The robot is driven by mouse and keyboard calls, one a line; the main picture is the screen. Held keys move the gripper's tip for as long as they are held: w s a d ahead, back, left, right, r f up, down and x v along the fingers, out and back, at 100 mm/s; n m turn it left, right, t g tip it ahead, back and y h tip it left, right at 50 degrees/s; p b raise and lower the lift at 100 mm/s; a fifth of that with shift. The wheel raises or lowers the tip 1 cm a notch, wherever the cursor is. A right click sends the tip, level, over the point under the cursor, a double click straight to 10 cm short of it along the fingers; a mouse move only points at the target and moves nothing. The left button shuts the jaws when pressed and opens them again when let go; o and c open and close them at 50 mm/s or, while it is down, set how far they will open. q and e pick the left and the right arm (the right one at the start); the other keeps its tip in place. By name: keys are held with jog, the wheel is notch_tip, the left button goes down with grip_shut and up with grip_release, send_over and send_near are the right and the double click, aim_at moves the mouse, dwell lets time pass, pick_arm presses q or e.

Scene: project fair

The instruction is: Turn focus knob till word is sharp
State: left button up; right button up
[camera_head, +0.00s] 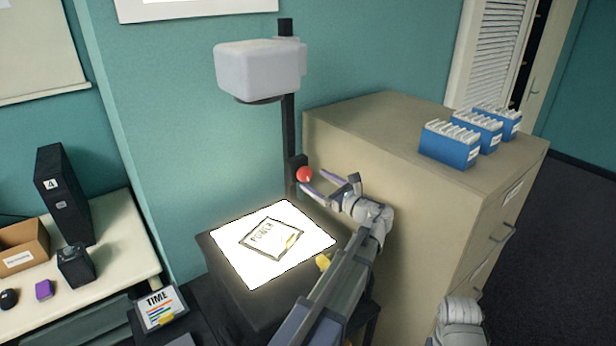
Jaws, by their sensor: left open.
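An overhead projector stands against the teal wall, with a pale head (258,68) on a dark post (289,130). Its red focus knob (304,174) sits on a dark block on the post. My left gripper (313,181) is open just right of the knob, its purple fingers pointing at it; I cannot tell whether they touch it. A framed sheet (270,239) with a word, perhaps "POWER", lies on the bright stage (240,262). The lit picture on the wall (195,8) is mostly cut off, so its word is not visible.
A beige cabinet (400,150) stands close to the right of my left gripper, with blue file boxes (450,144) on top. At left, a table (110,250) holds a black box (65,195) and a cardboard box (22,247). A "TIME" card (160,308) stands at lower left.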

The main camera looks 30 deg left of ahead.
aim_at(307, 175)
pick_arm(q)
jog(key=shift+x, duration=2.1)
jog(key=c, duration=1.4)
jog(key=n, duration=0.5)
jog(key=shift+h+p, duration=0.3)
jog(key=shift+p, duration=0.1)
jog(key=o, duration=1.4)
